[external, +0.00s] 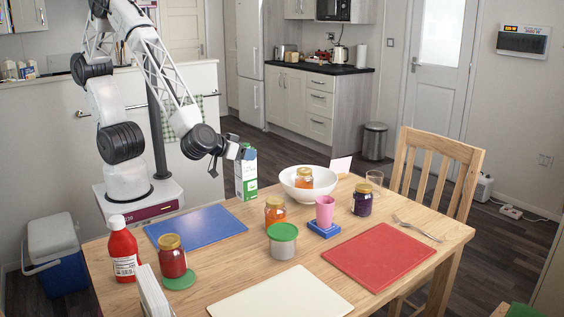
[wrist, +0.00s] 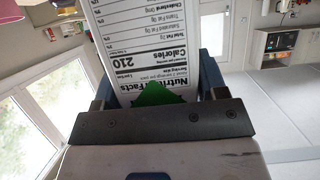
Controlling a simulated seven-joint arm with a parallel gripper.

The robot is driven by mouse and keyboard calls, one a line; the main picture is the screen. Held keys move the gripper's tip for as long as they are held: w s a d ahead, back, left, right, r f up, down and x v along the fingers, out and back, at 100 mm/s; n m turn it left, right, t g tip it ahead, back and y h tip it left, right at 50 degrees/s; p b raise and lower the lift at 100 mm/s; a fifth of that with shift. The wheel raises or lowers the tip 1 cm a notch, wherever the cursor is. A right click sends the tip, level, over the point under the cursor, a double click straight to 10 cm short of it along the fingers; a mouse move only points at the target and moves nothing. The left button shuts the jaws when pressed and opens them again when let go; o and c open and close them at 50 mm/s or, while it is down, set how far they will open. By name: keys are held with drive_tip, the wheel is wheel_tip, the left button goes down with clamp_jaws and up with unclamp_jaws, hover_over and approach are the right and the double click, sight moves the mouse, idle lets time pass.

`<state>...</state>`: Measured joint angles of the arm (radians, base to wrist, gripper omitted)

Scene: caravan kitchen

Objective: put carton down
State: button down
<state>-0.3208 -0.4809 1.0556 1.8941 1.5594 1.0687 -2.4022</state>
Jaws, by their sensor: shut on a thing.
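The carton (external: 246,174) is white and green and stands upright in the external view, at the far edge of the table (external: 207,287). My gripper (external: 240,153) is at the carton's top and shut on it. In the wrist view the carton's nutrition label (wrist: 145,45) fills the space between the fingers of my gripper (wrist: 158,90), with a green part near the palm. I cannot tell whether the carton's base touches the table.
A blue board (external: 196,226) lies left of the carton and a white bowl (external: 290,188) with a jar inside stands to its right. An orange jar (external: 275,213), a green-lidded tub (external: 283,243), a pink cup (external: 325,212) and a red board (external: 379,256) are nearer.

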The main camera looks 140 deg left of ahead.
sight(245, 162)
drive_tip(key=shift+f, duration=1.85)
drive_tip(key=shift+c, duration=0.8)
unclamp_jaws()
drive_tip(key=v, duration=1.2)
drive_tip(key=shift+d, duration=0.1)
